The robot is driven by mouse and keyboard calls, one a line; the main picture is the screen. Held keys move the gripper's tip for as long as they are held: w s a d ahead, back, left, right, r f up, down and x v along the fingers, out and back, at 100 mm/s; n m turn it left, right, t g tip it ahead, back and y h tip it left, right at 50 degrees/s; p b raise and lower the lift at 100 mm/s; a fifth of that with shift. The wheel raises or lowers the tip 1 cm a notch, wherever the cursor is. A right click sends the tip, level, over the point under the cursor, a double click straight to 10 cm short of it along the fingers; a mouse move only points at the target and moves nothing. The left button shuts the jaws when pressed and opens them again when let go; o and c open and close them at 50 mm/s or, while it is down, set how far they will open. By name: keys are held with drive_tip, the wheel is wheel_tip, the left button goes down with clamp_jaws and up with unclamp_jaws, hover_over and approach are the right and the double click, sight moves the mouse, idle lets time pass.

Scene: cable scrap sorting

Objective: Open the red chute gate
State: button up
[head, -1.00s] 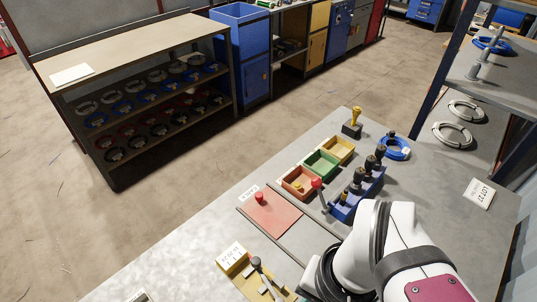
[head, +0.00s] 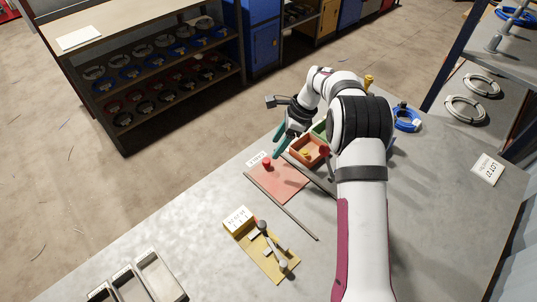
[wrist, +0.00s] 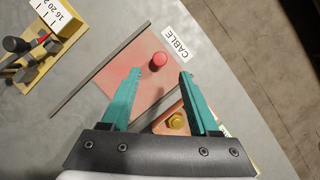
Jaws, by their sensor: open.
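The red chute gate (head: 284,182) is a flat reddish plate on the grey table in the head view, with a red knob (head: 266,164) near its far left end. It lies between two dark rails, beside a label. In the wrist view the gate (wrist: 120,50) lies under the fingers, and the red knob (wrist: 159,59) appears between the fingertips, slightly past them. My gripper (head: 278,143) has teal fingers, open and empty, above the far end of the gate. In the wrist view my gripper (wrist: 160,72) shows spread fingers; contact with the knob is not seen.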

sight(267, 160)
drive_tip(key=x, duration=0.7)
drive_tip(key=shift+f, duration=0.15)
clamp_jaws()
idle(1.1)
